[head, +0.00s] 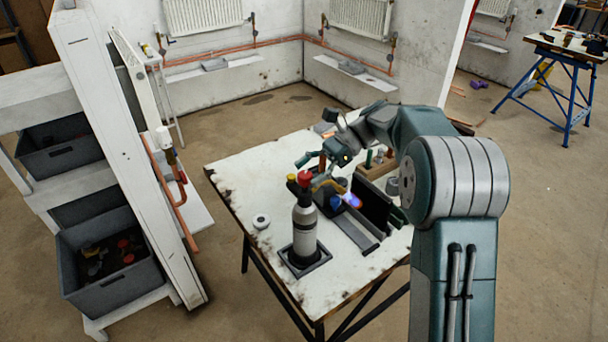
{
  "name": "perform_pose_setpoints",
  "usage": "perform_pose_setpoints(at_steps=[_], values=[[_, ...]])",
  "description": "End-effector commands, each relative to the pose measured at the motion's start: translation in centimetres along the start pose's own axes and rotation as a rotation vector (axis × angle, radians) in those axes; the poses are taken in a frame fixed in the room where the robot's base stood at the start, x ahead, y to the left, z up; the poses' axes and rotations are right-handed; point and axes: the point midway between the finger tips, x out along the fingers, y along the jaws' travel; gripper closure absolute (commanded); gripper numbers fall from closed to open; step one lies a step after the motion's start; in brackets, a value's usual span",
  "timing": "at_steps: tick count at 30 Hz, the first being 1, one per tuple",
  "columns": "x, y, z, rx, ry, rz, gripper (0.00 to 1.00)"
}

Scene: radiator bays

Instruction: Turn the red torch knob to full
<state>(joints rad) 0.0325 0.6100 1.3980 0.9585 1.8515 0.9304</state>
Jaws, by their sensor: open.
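The torch (304,230) is a grey bottle standing upright in a dark square base near the front of the white table. Its red knob (305,179) is at the top. A blue-violet glow (351,200) shows to the right of the torch head; I cannot tell whether it is a flame. My gripper (312,161) is open, just above and behind the red knob in the picture. The fingers look apart from the knob, though the small view leaves the exact gap unclear. My arm comes in from the right and hides part of the table's far side.
The worn white table (240,185) also holds a white roll (261,221), a black upright panel (371,206) and a wooden rack (375,168). A shelf with grey bins (110,255) stands at left. The table's left part is mostly clear.

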Motion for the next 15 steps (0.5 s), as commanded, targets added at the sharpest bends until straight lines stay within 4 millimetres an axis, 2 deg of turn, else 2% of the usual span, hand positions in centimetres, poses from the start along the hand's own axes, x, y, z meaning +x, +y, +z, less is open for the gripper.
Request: perform_pose_setpoints(at_steps=[6, 10, 15], values=[[-4.0, -0.1, -0.2, 0.001, 0.001, -0.001, 0.20], [-5.4, -0.1, -0.2, 0.002, 0.001, 0.000, 0.20], [-6.0, -0.1, -0.2, 0.003, 0.001, 0.001, 0.20]])
